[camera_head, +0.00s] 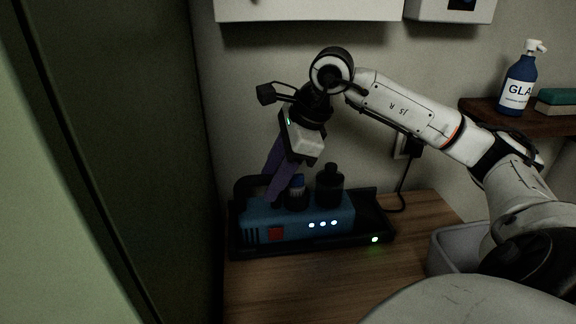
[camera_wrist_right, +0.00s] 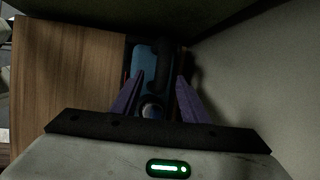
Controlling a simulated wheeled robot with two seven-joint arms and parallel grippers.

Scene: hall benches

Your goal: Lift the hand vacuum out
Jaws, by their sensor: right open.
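The hand vacuum (camera_head: 340,219) appears to be the blue body with a dark handle at its left, a red square and several white lights. It sits in a black tray-like dock (camera_head: 384,230) with a green light on the wooden bench. My right gripper (camera_head: 279,194) is open, its purple fingers pointing down over the left part of the blue body. In the right wrist view, the blue body (camera_wrist_right: 145,57) and dark handle show ahead of the open fingers (camera_wrist_right: 160,80). Whether the fingers touch anything is unclear. My left gripper is out of view.
A dark bottle-like cylinder (camera_head: 330,186) and a smaller blue-capped one (camera_head: 297,190) stand at the blue body. A dark panel (camera_head: 170,150) rises close on the left. A grey bin (camera_head: 452,252) is at right. A shelf (camera_head: 482,110) holds a blue bottle (camera_head: 516,88).

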